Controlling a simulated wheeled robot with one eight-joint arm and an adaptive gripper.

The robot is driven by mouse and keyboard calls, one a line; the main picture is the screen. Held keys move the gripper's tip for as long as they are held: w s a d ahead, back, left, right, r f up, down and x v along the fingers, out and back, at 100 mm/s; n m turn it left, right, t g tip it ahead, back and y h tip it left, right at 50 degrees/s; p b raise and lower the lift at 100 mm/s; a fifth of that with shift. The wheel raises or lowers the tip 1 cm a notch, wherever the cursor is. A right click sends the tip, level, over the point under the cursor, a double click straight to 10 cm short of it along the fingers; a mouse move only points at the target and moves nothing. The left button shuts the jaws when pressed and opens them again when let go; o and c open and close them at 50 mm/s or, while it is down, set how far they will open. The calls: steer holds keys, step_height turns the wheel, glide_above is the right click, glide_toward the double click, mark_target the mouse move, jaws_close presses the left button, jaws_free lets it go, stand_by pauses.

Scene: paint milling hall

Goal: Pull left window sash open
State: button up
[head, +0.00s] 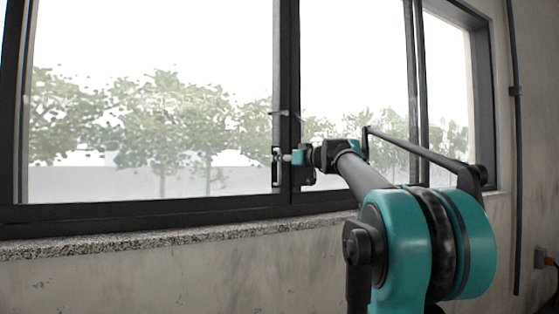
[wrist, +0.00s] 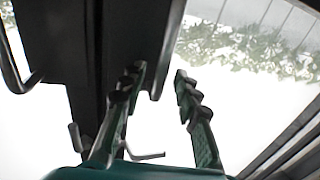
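The left window sash (head: 277,60) is a large pane in a dark frame. A dark upright pull handle (head: 276,167) is on its right stile. My gripper (head: 287,158) reaches from the right to beside this handle. In the wrist view my gripper (wrist: 158,82) is open, its two ridged teal fingers apart. A dark bar (wrist: 170,50) runs down into the gap between the fingertips, closer to the left finger. I cannot tell whether it touches. Another dark curved bar (wrist: 14,70) shows at the left edge.
A thin metal lever (head: 278,112) sticks out above the handle; one also shows beneath the fingers in the wrist view (wrist: 142,155). A speckled stone sill (head: 150,241) runs below the window. A conduit (head: 516,150) runs down the right wall. Trees stand outside.

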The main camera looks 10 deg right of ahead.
steer(key=shift+w+a, duration=0.35)
steer(key=shift+w, duration=0.25)
steer(key=shift+c, duration=0.5)
jaws_close()
